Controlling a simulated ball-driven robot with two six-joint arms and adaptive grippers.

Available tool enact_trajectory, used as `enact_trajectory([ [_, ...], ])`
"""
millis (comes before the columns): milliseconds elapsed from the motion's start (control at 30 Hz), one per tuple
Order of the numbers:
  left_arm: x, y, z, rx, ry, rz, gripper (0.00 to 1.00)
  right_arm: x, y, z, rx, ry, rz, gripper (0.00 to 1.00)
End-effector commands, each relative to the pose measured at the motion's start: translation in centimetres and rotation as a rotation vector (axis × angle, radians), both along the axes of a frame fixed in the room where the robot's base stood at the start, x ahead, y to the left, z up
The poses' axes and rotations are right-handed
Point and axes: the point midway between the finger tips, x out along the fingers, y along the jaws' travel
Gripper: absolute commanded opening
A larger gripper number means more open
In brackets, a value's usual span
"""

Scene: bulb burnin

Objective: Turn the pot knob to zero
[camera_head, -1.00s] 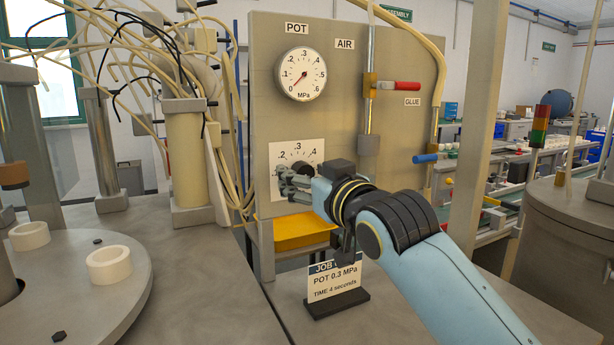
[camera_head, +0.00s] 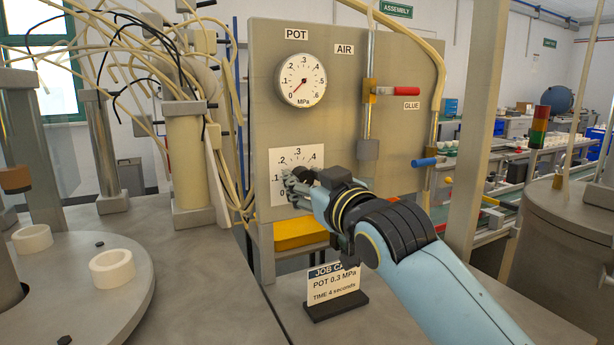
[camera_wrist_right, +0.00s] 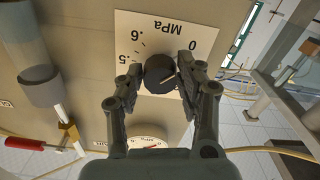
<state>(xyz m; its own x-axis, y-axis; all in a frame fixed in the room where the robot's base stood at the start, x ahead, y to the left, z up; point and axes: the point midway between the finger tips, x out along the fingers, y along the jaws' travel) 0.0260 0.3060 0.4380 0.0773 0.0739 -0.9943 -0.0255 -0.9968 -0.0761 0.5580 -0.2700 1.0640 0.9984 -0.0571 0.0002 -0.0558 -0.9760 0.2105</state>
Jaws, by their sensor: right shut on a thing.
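The black pot knob (camera_wrist_right: 160,74) sits on a white dial plate (camera_head: 282,160) numbered in MPa. In the right wrist view the plate appears upside down, with 0 at the right and .5 and .6 at the left. My right gripper (camera_wrist_right: 161,80) is shut on the knob, one finger on each side. A pale mark on the knob slants toward the right finger, away from .5 and .6. In the head view my right gripper (camera_head: 300,184) largely hides the knob and the plate's lower part. My left gripper is not in view.
The round gauge (camera_head: 301,78) under the POT label has its red needle near 0. A job card (camera_head: 334,284) reads POT 0.3 MPa. A yellow tray (camera_head: 297,234) is below.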

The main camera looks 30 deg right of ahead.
Motion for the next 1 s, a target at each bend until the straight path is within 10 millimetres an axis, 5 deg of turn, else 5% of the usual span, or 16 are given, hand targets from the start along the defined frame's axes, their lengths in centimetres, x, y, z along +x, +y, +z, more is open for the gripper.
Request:
enact_trajectory([
  [100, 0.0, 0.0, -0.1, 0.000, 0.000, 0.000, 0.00, 0.0, 0.0, -0.2, 0.000, 0.002, 0.000, 0.04],
  [133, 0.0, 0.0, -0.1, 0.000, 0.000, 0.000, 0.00, 0.0, 0.0, -0.2, 0.000, 0.002, 0.000, 0.39],
  [300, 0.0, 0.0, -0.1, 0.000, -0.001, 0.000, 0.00, 0.0, 0.0, -0.1, 0.000, 0.002, 0.000, 0.59],
  [667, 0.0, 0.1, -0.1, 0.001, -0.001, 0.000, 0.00, -0.9, 0.1, -0.2, 0.000, 0.002, 0.001, 0.59],
  [1000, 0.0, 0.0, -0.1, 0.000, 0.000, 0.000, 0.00, -8.1, 0.5, -0.3, 0.000, 0.004, 0.000, 0.59],
])
